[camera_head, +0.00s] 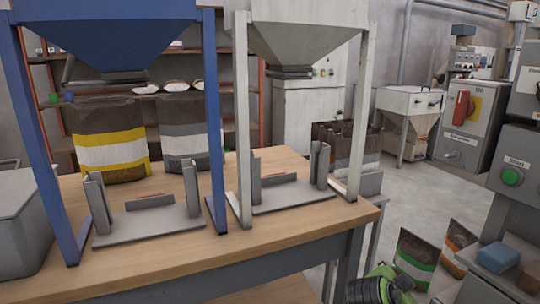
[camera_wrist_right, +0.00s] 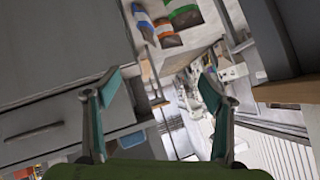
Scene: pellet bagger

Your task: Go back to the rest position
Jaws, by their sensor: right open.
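My right gripper (camera_wrist_right: 162,82) shows in the right wrist view with its two fingers well apart and nothing between them. It hangs in free space beside a grey cabinet with drawers. In the head view, only a green and dark part of my right arm shows at the bottom edge, right of the wooden table (camera_head: 200,262). My left gripper is in neither view.
On the table stand a blue hopper frame (camera_head: 214,150) and a white hopper frame (camera_head: 243,150). Two bags, yellow-striped (camera_head: 110,150) and grey-striped (camera_head: 188,135), stand behind. Bags with green (camera_head: 415,262) and orange bands are at lower right.

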